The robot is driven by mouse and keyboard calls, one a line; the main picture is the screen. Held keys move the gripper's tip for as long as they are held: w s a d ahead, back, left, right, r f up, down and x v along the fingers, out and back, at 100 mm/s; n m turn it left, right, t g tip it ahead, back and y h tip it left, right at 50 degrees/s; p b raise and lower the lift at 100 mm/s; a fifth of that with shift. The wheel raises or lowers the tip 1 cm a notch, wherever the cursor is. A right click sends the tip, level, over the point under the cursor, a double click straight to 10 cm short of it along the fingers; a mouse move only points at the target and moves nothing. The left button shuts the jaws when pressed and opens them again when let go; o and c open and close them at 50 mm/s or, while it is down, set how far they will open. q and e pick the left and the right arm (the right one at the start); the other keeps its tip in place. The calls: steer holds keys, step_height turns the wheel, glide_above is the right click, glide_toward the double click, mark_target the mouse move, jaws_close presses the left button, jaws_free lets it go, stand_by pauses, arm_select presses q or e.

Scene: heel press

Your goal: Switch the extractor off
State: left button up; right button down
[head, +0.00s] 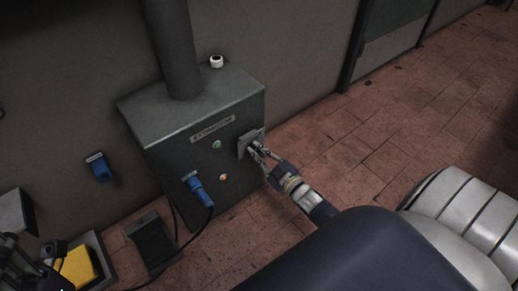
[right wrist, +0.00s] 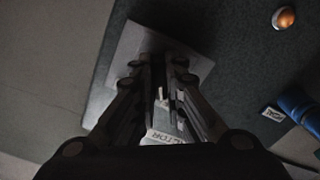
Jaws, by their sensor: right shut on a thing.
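The extractor (head: 188,127) is a grey metal box with a duct rising from its top and a label reading EXTRACTOR on its front. A light grey switch plate (head: 243,146) sits at the right of that front; it also shows in the right wrist view (right wrist: 128,55). My right gripper (head: 257,149) is at this plate, its fingers shut on the switch lever (right wrist: 162,95), which is mostly hidden between them. A green lamp (head: 216,145) and an orange lamp (head: 223,177) are on the front. My left gripper (head: 40,262) seems to be the dark shape at the lower left.
A blue plug (head: 195,186) with a black cable is in the box front. A blue wall socket (head: 98,167) is to the left. A yellow object (head: 77,267) lies in a tray at the lower left. The tiled floor on the right is clear.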

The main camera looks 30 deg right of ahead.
steer(key=shift+n, duration=0.7)
steer(key=c, duration=1.7)
jaws_free()
steer(key=shift+o, duration=0.2)
steer(key=shift+s, duration=0.1)
steer(key=s, duration=1.1)
steer(key=shift+s+d, duration=0.4)
steer(key=shift+d, duration=0.05)
